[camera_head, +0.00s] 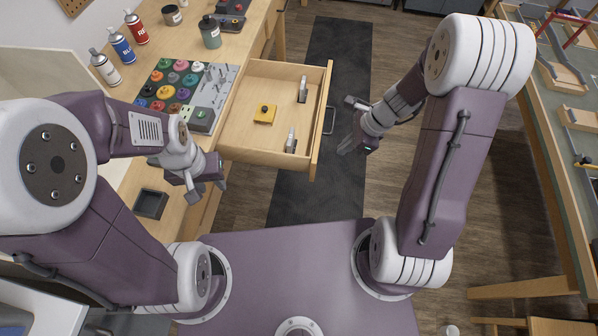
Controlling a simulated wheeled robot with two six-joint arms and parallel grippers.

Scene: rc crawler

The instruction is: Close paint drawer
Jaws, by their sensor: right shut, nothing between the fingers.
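The light wooden paint drawer (250,134) stands pulled out from the workbench toward the right. Its dark bar handle (329,120) is on the right-hand front panel. A small yellow piece (264,114) and two small grey-white pieces (303,90) (291,140) lie inside the drawer. My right gripper (357,148) is shut and empty, to the right of the handle and slightly below it in the picture, apart from it. My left gripper (206,191) looks open and empty, near the bench edge to the lower left of the drawer.
The workbench (240,50) holds a tray of coloured paint pots (172,84), spray cans (122,48), a dark jar (210,32) and a small black tray (151,203). A dark mat (340,60) lies on the floor right of the drawer. Another table (545,100) stands at far right.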

